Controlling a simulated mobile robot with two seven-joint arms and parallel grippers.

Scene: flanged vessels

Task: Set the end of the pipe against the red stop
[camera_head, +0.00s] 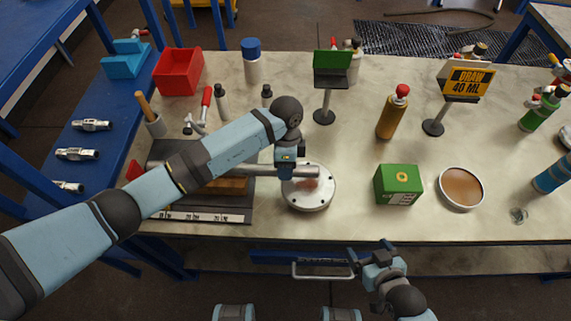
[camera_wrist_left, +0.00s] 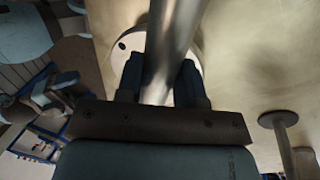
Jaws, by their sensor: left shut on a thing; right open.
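The grey metal pipe (camera_head: 306,171) lies left to right over a dark fixture. My left gripper (camera_head: 290,167) is shut on it near its right end; in the left wrist view the pipe (camera_wrist_left: 172,45) runs between both fingers. My left arm hides the pipe's middle in the head view. The red stop (camera_head: 134,170) shows as a small red piece at the fixture's left end. I cannot tell whether the pipe's left end touches it. My right gripper (camera_head: 371,254) is open and empty, off the table's front edge.
A round pale flange plate (camera_head: 318,200) lies under the pipe's right end. A printed scale (camera_head: 205,216) runs along the fixture's front. A green box (camera_head: 398,184), a brown dish (camera_head: 461,188) and an orange bottle (camera_head: 393,113) stand to the right. A red bin (camera_head: 178,72) is behind.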

